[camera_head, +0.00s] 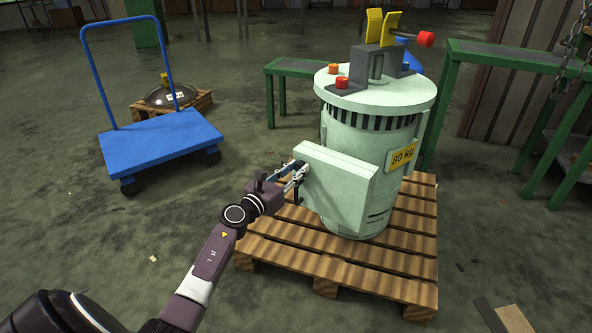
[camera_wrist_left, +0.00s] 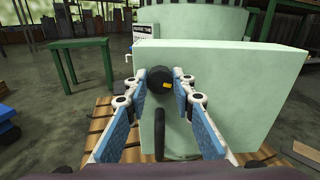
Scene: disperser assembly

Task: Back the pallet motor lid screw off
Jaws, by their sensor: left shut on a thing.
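The pale green motor (camera_head: 365,135) stands upright on the wooden pallet (camera_head: 290,265). Its boxy lid (camera_head: 342,192) is on the side facing my left arm and fills much of the left wrist view (camera_wrist_left: 240,95). A black round screw head (camera_wrist_left: 158,80) with a small yellow mark shows at the lid's left edge in the left wrist view. My left gripper (camera_head: 298,172) is shut on this screw, one blue-padded finger on each side. A black bar (camera_wrist_left: 159,135) hangs below the screw. The gripper hides the screw in the head view. My right gripper is not in view.
A blue trolley (camera_head: 160,142) stands to the left. Behind it a dark domed part (camera_head: 168,96) lies on a small pallet. Green-framed tables (camera_head: 515,58) stand behind and to the right. Chains hang at the far right. The floor left of the pallet is mostly clear.

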